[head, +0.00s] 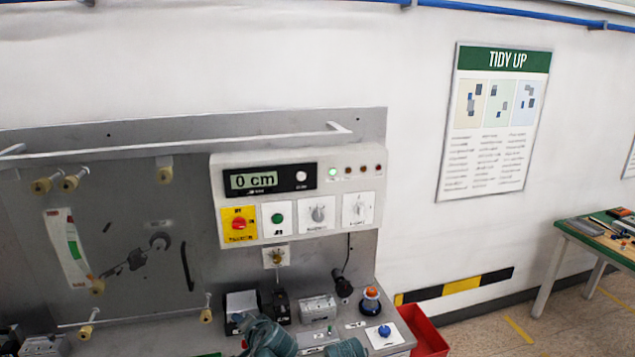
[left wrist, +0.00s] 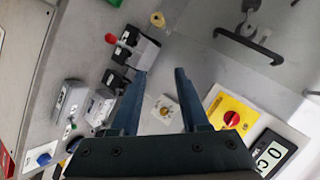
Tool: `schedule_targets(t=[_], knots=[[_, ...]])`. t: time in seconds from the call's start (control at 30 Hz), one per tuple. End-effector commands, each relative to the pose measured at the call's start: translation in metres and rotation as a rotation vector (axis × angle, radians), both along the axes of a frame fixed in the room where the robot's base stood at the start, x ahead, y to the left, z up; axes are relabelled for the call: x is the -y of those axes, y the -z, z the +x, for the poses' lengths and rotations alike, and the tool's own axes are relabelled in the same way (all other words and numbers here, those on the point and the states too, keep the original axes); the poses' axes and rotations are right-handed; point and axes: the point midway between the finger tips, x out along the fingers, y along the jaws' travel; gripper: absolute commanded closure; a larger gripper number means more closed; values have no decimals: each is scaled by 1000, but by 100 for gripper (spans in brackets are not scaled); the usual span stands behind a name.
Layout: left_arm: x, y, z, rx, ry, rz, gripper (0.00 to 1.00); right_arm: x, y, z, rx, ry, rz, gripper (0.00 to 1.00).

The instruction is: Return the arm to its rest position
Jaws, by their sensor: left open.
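My left gripper (left wrist: 160,75) shows in the left wrist view with its two dark fingers apart and nothing between them. Behind the fingers are the grey panel and a small pale plate with a knob (left wrist: 165,108); the fingers appear apart from it. In the head view, blue-grey parts of my arm show at the bottom edge, in front of the bench; the fingers cannot be made out there. My right gripper is in neither view.
The control box (head: 298,195) reads 0 cm and carries a red-on-yellow switch (head: 239,224). A rail (head: 180,146) juts from the panel. A red bin (head: 424,332) stands right.

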Motion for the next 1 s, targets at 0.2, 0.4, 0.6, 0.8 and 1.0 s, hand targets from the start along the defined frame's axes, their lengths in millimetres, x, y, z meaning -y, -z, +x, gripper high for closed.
schedule_targets(t=[0.2, 0.4, 0.6, 0.8, 1.0], knots=[[71, 104, -90, -389, -153, -350, 55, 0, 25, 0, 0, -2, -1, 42], [124, 136, -155, -670, -193, -514, 55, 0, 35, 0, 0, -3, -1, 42], [143, 141, -181, -783, -198, -566, 55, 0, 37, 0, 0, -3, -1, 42], [144, 141, -183, -790, -199, -568, 55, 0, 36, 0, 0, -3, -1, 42], [144, 141, -183, -790, -199, -568, 55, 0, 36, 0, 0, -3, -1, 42]])
